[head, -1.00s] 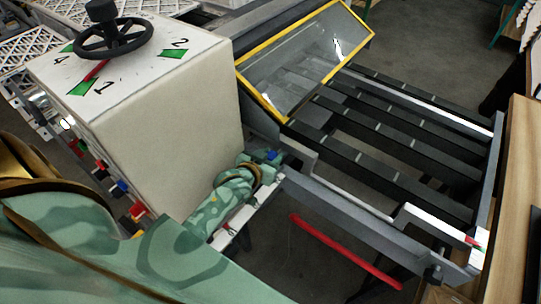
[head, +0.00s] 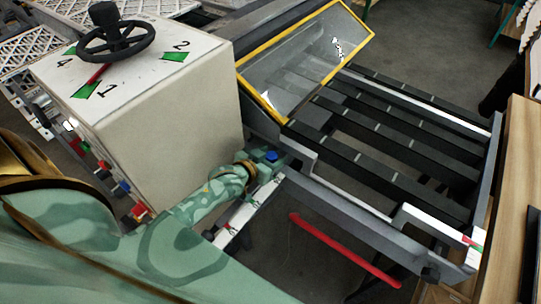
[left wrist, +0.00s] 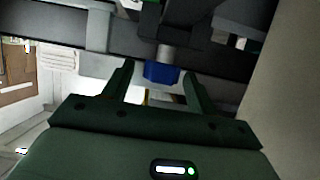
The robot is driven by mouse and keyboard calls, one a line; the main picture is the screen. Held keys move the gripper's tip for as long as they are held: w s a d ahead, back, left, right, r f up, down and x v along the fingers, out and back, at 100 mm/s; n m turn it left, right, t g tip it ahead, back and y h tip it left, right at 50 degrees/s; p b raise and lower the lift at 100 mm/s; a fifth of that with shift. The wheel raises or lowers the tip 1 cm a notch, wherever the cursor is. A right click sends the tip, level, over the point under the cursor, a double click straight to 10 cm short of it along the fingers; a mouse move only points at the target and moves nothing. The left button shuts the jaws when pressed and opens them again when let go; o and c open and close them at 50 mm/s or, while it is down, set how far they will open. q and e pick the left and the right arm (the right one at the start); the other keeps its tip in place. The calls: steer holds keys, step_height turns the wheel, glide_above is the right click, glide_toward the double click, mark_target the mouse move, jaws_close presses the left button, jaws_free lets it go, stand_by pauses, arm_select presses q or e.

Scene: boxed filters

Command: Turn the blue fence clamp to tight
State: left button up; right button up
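The blue fence clamp (head: 271,156) sits on the grey frame at the near left corner of the slatted bed, beside the cream box. It also shows as a blue knob in the left wrist view (left wrist: 161,73). My left gripper (left wrist: 158,68) is open, its two dark fingers on either side of the knob, with a gap visible at the left finger. I cannot tell whether the right finger touches it. In the head view my left gripper (head: 262,165) is right at the clamp, its fingers mostly hidden. My right gripper is not in view.
A cream box (head: 170,110) with a black handwheel (head: 115,40) and numbered green marks stands left of the clamp. A yellow-edged clear guard (head: 305,62) rises behind it. A red bar (head: 343,250) lies below the white-and-grey rail. A wooden surface (head: 510,200) is at the right.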

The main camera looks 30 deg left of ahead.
arm_select(q)
steer(key=shift+s, duration=0.1)
steer(key=shift+s+r, duration=0.15)
steer(key=shift+s, duration=0.2)
steer(key=p+v, duration=0.2)
steer(key=v, duration=1.3)
steer(key=shift+s+r, duration=0.15)
steer(key=shift+r, duration=0.05)
